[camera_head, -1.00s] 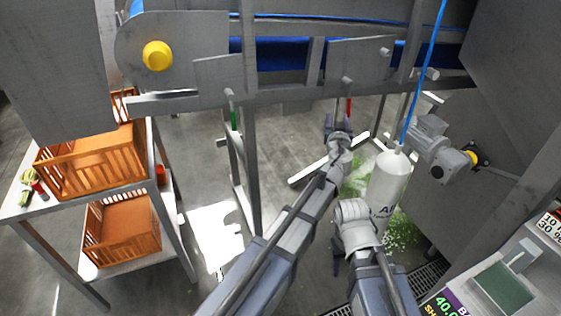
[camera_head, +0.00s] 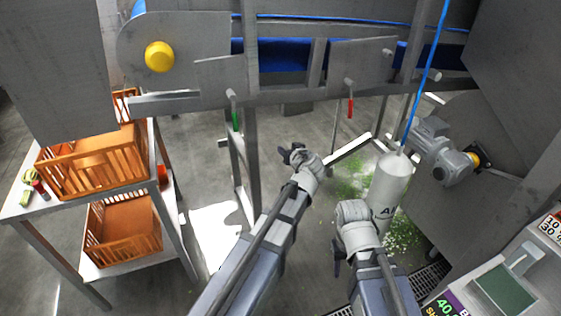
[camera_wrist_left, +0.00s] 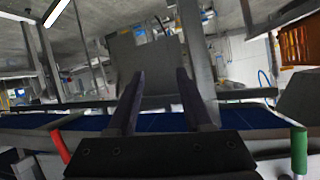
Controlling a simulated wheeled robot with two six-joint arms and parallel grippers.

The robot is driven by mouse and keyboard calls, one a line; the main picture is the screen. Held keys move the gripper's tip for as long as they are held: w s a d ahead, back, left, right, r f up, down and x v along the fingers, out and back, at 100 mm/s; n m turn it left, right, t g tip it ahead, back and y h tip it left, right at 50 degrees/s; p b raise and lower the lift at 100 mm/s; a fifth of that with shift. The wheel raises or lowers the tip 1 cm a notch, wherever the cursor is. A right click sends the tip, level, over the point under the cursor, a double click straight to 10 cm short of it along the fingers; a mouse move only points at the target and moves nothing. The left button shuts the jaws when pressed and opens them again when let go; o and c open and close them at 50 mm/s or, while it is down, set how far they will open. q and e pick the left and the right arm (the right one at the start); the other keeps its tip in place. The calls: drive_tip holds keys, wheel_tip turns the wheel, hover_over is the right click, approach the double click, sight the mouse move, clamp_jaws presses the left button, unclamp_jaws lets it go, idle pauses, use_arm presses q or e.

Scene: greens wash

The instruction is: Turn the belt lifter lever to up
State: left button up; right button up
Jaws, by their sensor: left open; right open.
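Two levers hang from the conveyor's frame, both pointing down in the head view: a green-handled one (camera_head: 235,120) at left and a red-handled one (camera_head: 350,107) at right. I cannot tell from any label which is the belt lifter. My left gripper (camera_head: 290,154) is open and empty, below and between the levers, touching neither. In the left wrist view, its open fingers (camera_wrist_left: 155,95) frame a grey plate, with the red handle (camera_wrist_left: 60,146) at left and the green handle (camera_wrist_left: 299,150) at right. My right gripper (camera_head: 337,257) is low by the white cylinder, partly hidden by its wrist.
A white cylinder (camera_head: 388,190) and a motor (camera_head: 443,155) stand at right. A blue hose (camera_head: 423,75) hangs above the cylinder. A shelf with orange crates (camera_head: 95,163) is at left. A yellow knob (camera_head: 159,56) is on the conveyor's end. Greens lie on the floor.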

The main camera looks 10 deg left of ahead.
use_arm(q)
drive_tip(key=shift+g, duration=0.9)
drive_tip(key=shift+s+a+f, duration=0.5)
drive_tip(key=shift+s+f, duration=0.15)
drive_tip(key=shift+s, duration=0.15)
drive_tip(key=shift+s+a+f, duration=0.5)
drive_tip(key=shift+s+f, duration=0.15)
drive_tip(key=shift+s, duration=0.1)
